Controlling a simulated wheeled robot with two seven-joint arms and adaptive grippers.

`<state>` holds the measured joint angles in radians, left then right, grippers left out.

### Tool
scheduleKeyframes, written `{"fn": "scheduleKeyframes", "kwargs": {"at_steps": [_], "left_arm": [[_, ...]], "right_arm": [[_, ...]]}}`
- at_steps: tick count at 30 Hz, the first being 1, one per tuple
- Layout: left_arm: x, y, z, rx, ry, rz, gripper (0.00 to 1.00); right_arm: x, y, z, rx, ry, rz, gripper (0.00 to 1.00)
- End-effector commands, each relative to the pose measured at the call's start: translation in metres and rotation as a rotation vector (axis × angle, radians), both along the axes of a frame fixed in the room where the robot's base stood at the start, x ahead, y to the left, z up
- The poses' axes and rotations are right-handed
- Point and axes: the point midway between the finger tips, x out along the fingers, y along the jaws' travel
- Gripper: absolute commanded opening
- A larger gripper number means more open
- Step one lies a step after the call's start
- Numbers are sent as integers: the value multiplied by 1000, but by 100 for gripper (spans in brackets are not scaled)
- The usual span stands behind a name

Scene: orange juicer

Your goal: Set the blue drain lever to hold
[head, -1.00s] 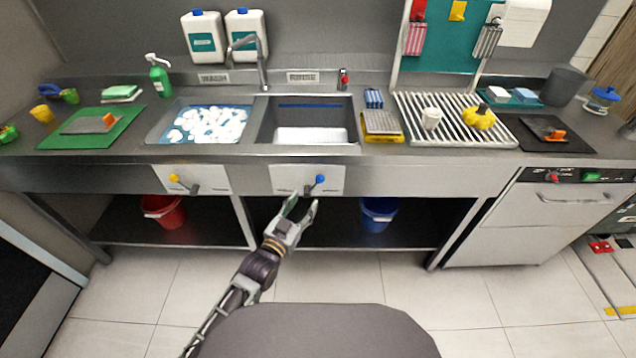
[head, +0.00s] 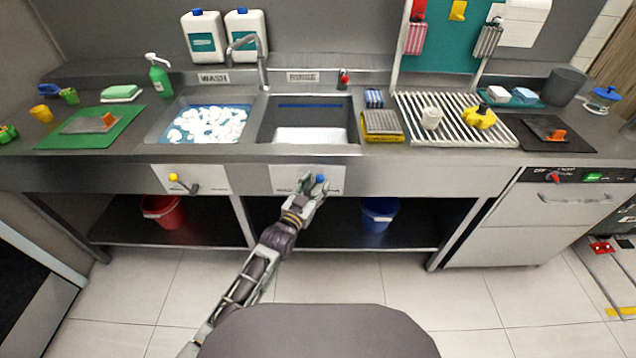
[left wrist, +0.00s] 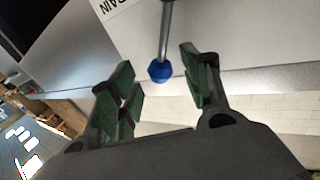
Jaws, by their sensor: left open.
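The blue drain lever's round knob (head: 320,179) shows at the white plate (head: 335,184) under the rinse sink. In the left wrist view the blue knob (left wrist: 160,71) sits on the end of a grey metal rod, below the letters "DRAIN". My left gripper (head: 312,184) is at the plate, its fingers close to the knob. In the left wrist view my left gripper (left wrist: 163,88) is open, with green-padded fingers on either side of the knob, and nothing held. Part of the lever and plate is hidden behind the gripper in the head view. My right gripper is not in view.
A yellow-knobbed lever (head: 174,178) is on the plate under the wash sink (head: 157,130). The rinse sink (head: 355,130) is above the drain plate. A red bucket (head: 165,212) and a blue bucket (head: 378,215) stand on the lower shelf.

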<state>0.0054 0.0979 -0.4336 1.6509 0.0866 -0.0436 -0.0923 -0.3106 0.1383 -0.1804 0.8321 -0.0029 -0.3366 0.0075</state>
Motion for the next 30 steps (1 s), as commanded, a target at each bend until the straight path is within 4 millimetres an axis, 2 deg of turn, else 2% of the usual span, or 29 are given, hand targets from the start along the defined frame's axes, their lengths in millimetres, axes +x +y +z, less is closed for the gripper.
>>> {"fn": "scheduleKeyframes", "kwargs": {"at_steps": [8,20,30], "left_arm": [[16,-8,0,0,0,0,48],[18,-9,0,0,0,0,48],[18,-9,0,-1,0,0,5]], "right_arm": [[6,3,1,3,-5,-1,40],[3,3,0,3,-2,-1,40],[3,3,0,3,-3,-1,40]]}}
